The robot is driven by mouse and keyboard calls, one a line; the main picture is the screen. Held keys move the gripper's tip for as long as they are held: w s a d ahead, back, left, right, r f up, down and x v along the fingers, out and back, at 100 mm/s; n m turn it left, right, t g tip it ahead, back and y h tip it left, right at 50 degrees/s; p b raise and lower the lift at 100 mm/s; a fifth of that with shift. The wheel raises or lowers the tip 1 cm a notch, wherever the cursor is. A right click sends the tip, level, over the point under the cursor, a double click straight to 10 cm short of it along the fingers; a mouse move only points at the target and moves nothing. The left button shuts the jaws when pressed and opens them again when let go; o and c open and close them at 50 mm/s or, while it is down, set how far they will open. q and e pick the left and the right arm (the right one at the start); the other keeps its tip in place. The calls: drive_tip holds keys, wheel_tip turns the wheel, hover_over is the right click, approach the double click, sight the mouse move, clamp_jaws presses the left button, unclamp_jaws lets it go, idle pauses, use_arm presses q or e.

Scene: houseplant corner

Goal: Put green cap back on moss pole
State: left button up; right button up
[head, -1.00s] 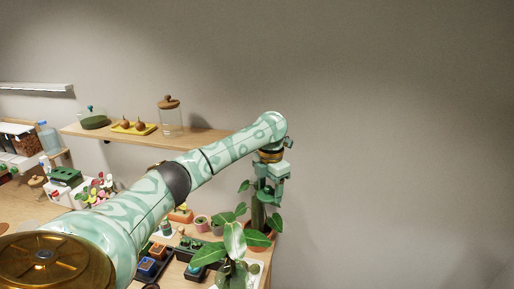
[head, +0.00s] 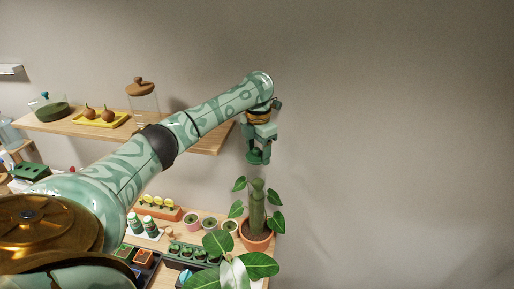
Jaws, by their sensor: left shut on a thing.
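The moss pole (head: 257,212) stands upright in a terracotta pot (head: 256,239) at the shelf table's right end, with big leaves around it. Its top narrows to a paler green knob. My left gripper (head: 258,157) is above the pole's top with a visible gap between them. It is shut on a small dark green thing, which looks like the green cap (head: 259,154); the fingers hide most of it. My right gripper is not in view.
A wall shelf (head: 75,125) with a glass jar (head: 142,103) and a yellow tray (head: 99,119) is behind my left arm. Small pots (head: 191,219) and a large-leaved plant (head: 233,268) stand near the pole. The wall side to the right is clear.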

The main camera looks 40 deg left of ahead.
use_arm(q)
drive_tip(key=shift+f+b, duration=0.35)
drive_tip(key=shift+f, duration=0.1)
drive_tip(key=shift+w+a+f+b, duration=0.1)
drive_tip(key=shift+a+f+b, duration=0.05)
drive_tip(key=shift+f+b, duration=0.25)
wheel_tip(320, 180, down, 3)
drive_tip(key=b, duration=0.4)
drive_tip(key=shift+r, duration=0.1)
drive_tip(key=shift+f, duration=0.9)
drive_tip(key=shift+r+p, duration=0.1)
drive_tip(key=shift+p, duration=0.8)
drive_tip(key=shift+f+p, duration=0.25)
drive_tip(key=shift+p, duration=0.2)
idle(0.3)
